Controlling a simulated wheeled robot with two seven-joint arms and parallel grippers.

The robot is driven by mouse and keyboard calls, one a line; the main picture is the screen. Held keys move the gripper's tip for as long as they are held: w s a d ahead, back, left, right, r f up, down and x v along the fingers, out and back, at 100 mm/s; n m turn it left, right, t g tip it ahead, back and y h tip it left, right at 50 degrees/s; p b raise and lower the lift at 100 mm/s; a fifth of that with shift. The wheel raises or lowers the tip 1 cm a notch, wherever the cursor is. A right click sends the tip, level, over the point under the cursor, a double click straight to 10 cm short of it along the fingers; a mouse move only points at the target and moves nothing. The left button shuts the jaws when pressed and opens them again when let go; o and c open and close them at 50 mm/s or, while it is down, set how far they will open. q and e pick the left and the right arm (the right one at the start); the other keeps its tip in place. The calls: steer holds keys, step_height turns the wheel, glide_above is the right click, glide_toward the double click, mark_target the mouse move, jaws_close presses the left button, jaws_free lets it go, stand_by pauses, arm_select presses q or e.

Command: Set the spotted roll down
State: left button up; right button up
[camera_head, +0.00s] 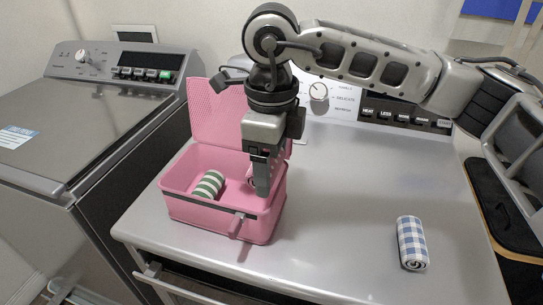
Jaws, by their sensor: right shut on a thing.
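The open pink box (187,208) stands on the front left of the white machine's top, with its lid tilted up at the back. My right gripper (260,188) points down into the right part of the box. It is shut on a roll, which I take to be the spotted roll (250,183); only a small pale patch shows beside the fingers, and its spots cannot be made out. Whether it touches the box floor is hidden. A green-and-white striped roll (209,185) lies in the box, left of the gripper. My left gripper is not in view.
A blue-and-white checked roll (411,243) lies on the white machine's top (340,200) at the right. The middle of that top is clear. A grey topload washer (75,105) stands to the left, with its lid shut. A control panel (375,112) runs along the back.

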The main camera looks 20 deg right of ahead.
steer(key=shift+f, duration=0.2)
steer(key=shift+f, duration=0.1)
steer(key=shift+f+b, duration=0.55)
steer(key=shift+b, duration=0.25)
steer(key=o, duration=1)
steer(key=shift+c, duration=0.2)
steer(key=shift+r, duration=0.1)
